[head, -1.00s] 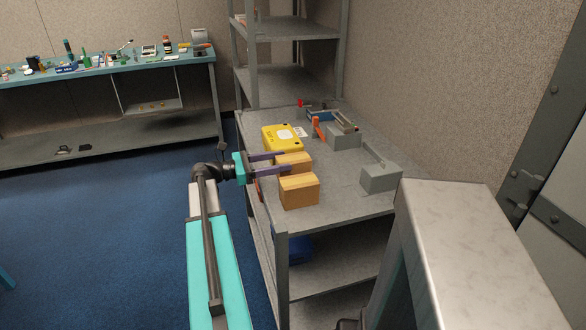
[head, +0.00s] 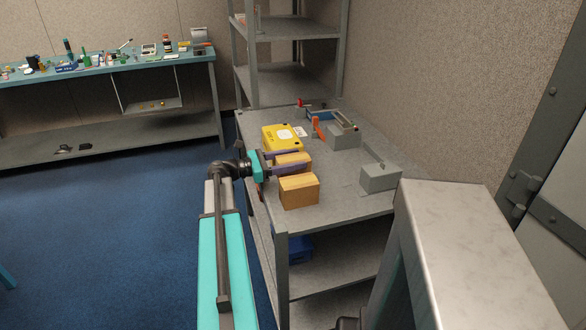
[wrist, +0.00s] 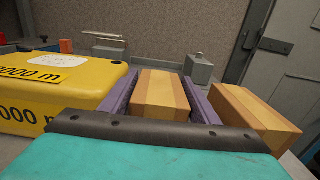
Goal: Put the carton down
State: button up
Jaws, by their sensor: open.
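A tan carton (head: 292,160) stands on the grey shelf top (head: 345,205). My gripper (head: 303,158) reaches over the shelf from the left, its purple fingers open on either side of this carton. In the wrist view the carton (wrist: 160,98) lies between the two fingers, with a narrow gap at least on one side; contact is hard to tell. A second similar carton (head: 299,192) stands just nearer the front edge, outside the fingers. It shows at the right in the wrist view (wrist: 245,115).
A yellow case (head: 281,138) sits close beside the gripper on the far side. Grey blocks (head: 380,178) and a winch-like device with an orange part (head: 318,128) stand farther right. A shelf post (head: 281,275) rises at the near corner. A cluttered bench (head: 110,70) is at the back left.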

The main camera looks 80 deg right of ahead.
jog(key=c, duration=0.9)
jog(key=shift+r, duration=0.15)
jog(key=shift+r, duration=4.9)
